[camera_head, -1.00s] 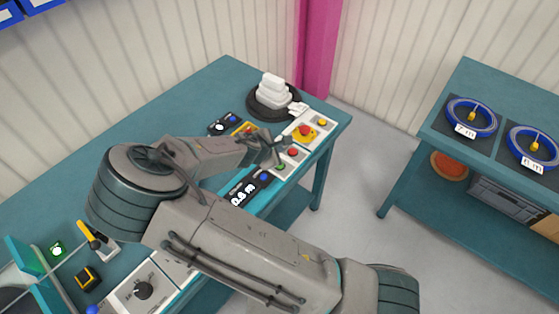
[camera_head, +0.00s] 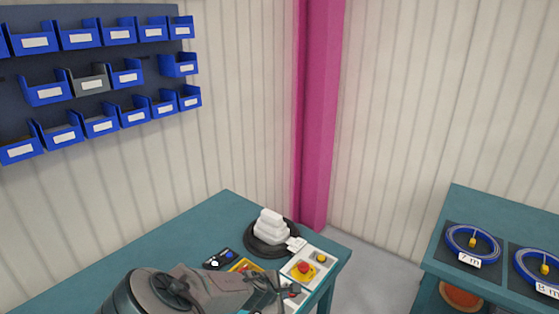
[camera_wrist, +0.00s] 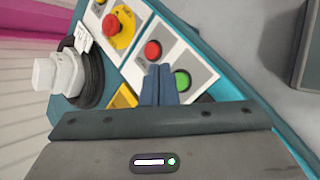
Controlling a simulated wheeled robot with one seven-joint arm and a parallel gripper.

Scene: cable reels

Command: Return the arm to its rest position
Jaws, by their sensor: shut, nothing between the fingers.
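My gripper (camera_wrist: 159,86) shows in the wrist view with its two fingers together and nothing between them. It is over the corner of the teal workbench, beside a white panel with a red button (camera_wrist: 152,50) and a green button (camera_wrist: 182,80). I cannot tell whether the fingertips touch the panel. In the head view my arm (camera_head: 170,290) reaches along the bottom edge toward the control panels, and its lower part is out of the picture.
The teal workbench (camera_head: 215,215) carries a white stacked piece on a black round base (camera_head: 270,228) and a panel with an emergency stop (camera_head: 303,269). A second bench (camera_head: 480,200) at right holds blue cable coils (camera_head: 473,243). Blue bins (camera_head: 100,122) hang on the wall.

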